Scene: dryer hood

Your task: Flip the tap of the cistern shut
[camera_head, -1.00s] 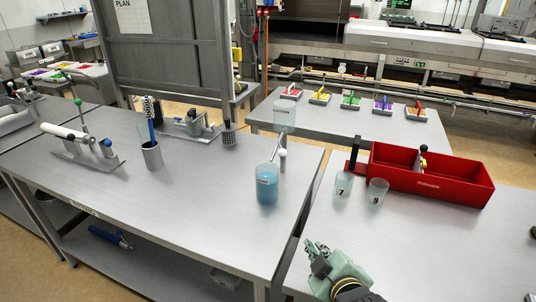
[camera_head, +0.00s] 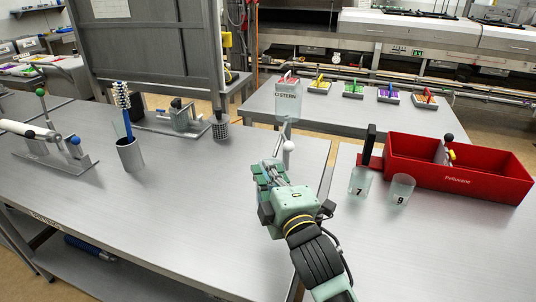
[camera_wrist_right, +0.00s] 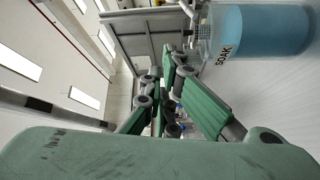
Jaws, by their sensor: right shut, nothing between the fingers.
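The clear cistern (camera_head: 288,104), labelled CISTERN, stands up at the right end of the middle table in the head view. Below it is a white ball knob (camera_head: 289,147), apparently on the tap's lever. My right gripper (camera_head: 268,170) is shut and empty, just left of and nearer than the knob; I cannot tell if they touch. It hides the lower part of the stand. In the right wrist view the green fingers (camera_wrist_right: 178,80) show beside a beaker of blue liquid (camera_wrist_right: 262,32) marked SOAK. My left gripper is out of view.
Beakers 7 (camera_head: 360,182) and 9 (camera_head: 402,189) stand on the right table before a red bin (camera_head: 462,178). A cup with a blue brush (camera_head: 129,155) and a lever fixture (camera_head: 55,150) are at left. The middle table's front is clear.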

